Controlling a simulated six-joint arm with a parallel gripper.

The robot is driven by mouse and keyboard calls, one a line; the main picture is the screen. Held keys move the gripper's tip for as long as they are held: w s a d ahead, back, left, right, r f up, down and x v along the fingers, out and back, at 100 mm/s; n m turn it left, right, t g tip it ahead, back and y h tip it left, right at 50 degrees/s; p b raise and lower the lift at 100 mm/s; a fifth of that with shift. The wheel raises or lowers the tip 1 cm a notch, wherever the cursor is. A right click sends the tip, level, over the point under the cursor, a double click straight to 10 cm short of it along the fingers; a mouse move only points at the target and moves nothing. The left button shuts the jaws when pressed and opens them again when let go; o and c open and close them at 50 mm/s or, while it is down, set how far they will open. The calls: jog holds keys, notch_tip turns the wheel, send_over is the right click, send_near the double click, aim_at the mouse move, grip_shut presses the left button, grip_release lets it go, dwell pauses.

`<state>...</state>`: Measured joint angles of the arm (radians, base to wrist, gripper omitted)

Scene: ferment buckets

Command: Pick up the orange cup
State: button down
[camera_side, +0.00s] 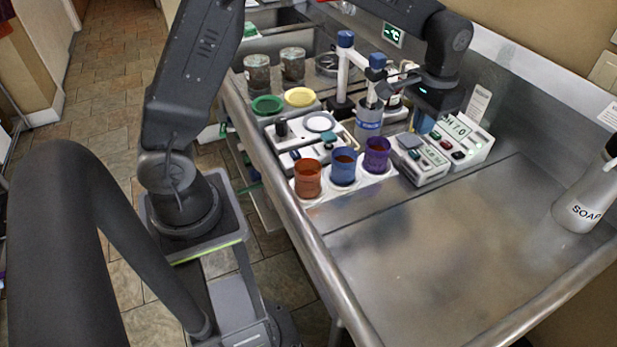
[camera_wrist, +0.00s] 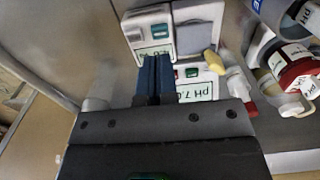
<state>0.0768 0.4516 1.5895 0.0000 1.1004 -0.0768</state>
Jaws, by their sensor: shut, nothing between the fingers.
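The orange cup (camera_side: 307,179) stands upright at the left end of a row of three cups in the side view. It sits in a white holder (camera_side: 318,197). The blue cup (camera_side: 343,168) is in the middle and the purple cup (camera_side: 377,156) at the right. My gripper (camera_side: 424,124) is shut and empty, its blue fingers pointing down by the pH meters, to the right of the purple cup and apart from the orange cup. In the wrist view the fingers (camera_wrist: 156,74) are together in front of the meters. None of the cups shows there.
A pH meter (camera_side: 466,140) and a smaller meter (camera_side: 420,160) stand below my gripper. A grey container (camera_side: 368,122) with a blue-topped probe stands behind the cups. Green (camera_side: 266,104) and yellow (camera_side: 299,97) lids lie at the back left. The front metal counter is clear; a soap bottle (camera_side: 585,200) stands right.

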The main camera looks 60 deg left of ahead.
jog(key=c, duration=1.9)
grip_release()
jog(key=o, duration=1.1)
jog(key=s+a+r+m, duration=0.2)
jog(key=s+m, duration=0.3)
jog(key=s, duration=0.1)
jog(key=s+a+r+m, duration=0.2)
jog(key=s+r+m, duration=0.1)
jog(key=s+m, duration=0.25)
jog(key=m, duration=1)
send_over(307, 173)
jog(key=f, duration=0.9)
jog(key=d+f, duration=0.1)
jog(key=f, duration=0.4)
jog(key=shift+s, duration=0.25)
